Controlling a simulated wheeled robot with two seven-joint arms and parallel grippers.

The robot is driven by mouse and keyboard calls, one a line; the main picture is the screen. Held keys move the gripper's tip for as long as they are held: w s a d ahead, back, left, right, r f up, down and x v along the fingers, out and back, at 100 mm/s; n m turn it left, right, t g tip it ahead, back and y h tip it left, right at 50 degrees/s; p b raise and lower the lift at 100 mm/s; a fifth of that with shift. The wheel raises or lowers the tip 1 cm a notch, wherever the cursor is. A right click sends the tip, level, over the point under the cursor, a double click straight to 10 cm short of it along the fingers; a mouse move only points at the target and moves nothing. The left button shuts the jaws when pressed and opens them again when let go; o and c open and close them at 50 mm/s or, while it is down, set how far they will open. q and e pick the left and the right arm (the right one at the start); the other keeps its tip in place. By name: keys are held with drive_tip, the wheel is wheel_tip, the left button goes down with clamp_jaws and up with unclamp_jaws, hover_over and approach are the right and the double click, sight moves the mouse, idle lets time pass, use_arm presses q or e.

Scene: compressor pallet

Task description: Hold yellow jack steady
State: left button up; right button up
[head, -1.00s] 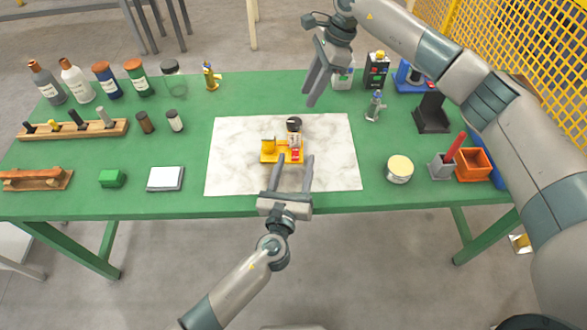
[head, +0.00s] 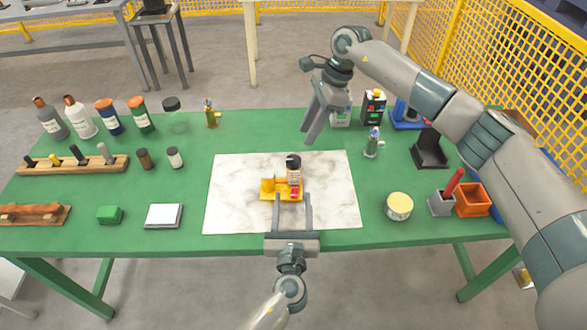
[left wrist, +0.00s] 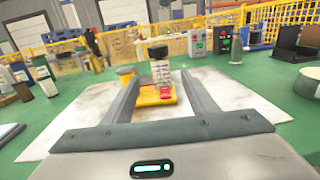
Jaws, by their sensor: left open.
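The yellow jack (head: 268,190) stands on a white marble-patterned mat (head: 230,213) near the middle of the table. A cylinder with a black top and pale body (head: 293,171) stands upright on it, beside a small red part. My left gripper (head: 293,199) is open, its fingers pointing at the jack from the front edge. In the left wrist view the yellow base (left wrist: 152,97) shows between the two fingers; I cannot tell whether they touch it. My right gripper (head: 311,136) hangs above the table behind the mat; its fingers overlap, so its opening is unclear.
Several bottles (head: 82,117) and a wooden peg rack (head: 75,166) stand at the left. A green block (head: 110,215) and white pad (head: 163,216) lie in front. At the right are a round tin (head: 399,206) and an orange bin (head: 473,200). The mat is otherwise clear.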

sight(294, 159)
use_arm(q)
drive_tip(key=w, duration=1)
drive_tip(key=w+d, duration=0.1)
drive_tip(key=w, duration=0.5)
clamp_jaws()
use_arm(e)
drive_tip(key=o, duration=0.5)
drive_tip(key=shift+a, duration=0.1)
drive_tip(key=shift+o, duration=0.2)
drive_tip(key=a+r+n+h, duration=0.1)
drive_tip(key=n, duration=0.1)
drive_tip(key=a+r+n+h, duration=0.1)
drive_tip(key=n, duration=0.2)
drive_tip(key=a+r+n+h, duration=0.1)
drive_tip(key=a+n+h, duration=0.1)
drive_tip(key=n, duration=0.1)
drive_tip(key=shift+s+t, duration=0.25)
drive_tip(key=shift+t, duration=0.05)
drive_tip(key=shift+f, duration=0.1)
drive_tip(key=shift+f, duration=6)
